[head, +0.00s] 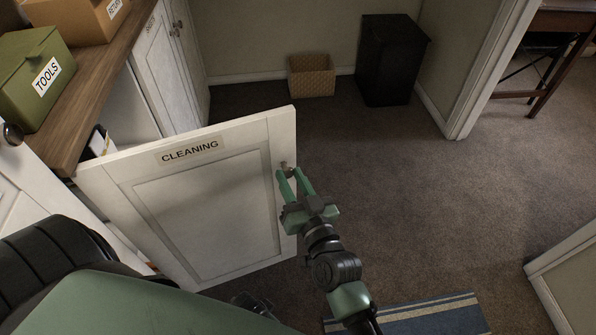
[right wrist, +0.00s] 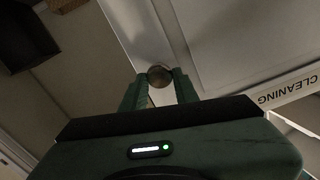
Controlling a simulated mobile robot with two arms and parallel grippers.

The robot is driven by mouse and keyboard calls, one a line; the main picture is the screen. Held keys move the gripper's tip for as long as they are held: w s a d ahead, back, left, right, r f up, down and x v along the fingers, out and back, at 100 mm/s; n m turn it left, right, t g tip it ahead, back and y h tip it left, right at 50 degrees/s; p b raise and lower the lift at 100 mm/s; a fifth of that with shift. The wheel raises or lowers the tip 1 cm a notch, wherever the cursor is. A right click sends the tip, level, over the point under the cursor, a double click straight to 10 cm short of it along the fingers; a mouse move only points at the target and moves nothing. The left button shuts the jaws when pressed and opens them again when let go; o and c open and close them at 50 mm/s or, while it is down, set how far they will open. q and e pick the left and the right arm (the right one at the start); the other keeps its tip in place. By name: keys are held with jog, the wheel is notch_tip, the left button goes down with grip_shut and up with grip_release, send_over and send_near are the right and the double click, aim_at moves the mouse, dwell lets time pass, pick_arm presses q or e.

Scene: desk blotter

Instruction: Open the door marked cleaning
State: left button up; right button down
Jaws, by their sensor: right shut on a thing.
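The white door marked CLEANING (head: 210,215) stands swung well out from its cabinet in the head view, with part of the cabinet's inside showing behind it. Its round metal knob (head: 284,166) is near the free upper right corner. My right gripper (head: 292,172) is shut on the knob, which also shows between the two green fingers in the right wrist view (right wrist: 158,75). The CLEANING label shows upside down at the right of the wrist view (right wrist: 288,89). My left gripper is not clearly in view.
A wooden counter (head: 98,88) with a green TOOLS box (head: 32,75) and a cardboard box (head: 75,18) runs along the left. A wicker basket (head: 311,76) and a black bin (head: 390,60) stand by the far wall. A striped rug (head: 420,318) lies at the bottom. The carpet at right is clear.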

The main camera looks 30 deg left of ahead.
pick_arm(q)
jog(key=shift+s+d+f, duration=0.1)
jog(key=shift+s+f, duration=0.2)
pick_arm(e)
jog(key=shift+s+d, duration=0.1)
jog(key=shift+s, duration=0.1)
jog(key=c, duration=1.1)
grip_release()
jog(key=shift+o, duration=0.2)
jog(key=shift+s+d, duration=0.2)
jog(key=shift+d, duration=0.1)
pick_arm(q)
jog(key=s+f, duration=0.1)
jog(key=s+f+p, duration=0.1)
jog(key=shift+s+a+f, duration=0.2)
jog(key=shift+f, duration=0.1)
pick_arm(e)
jog(key=v, duration=0.7)
pick_arm(q)
jog(key=shift+s, duration=0.1)
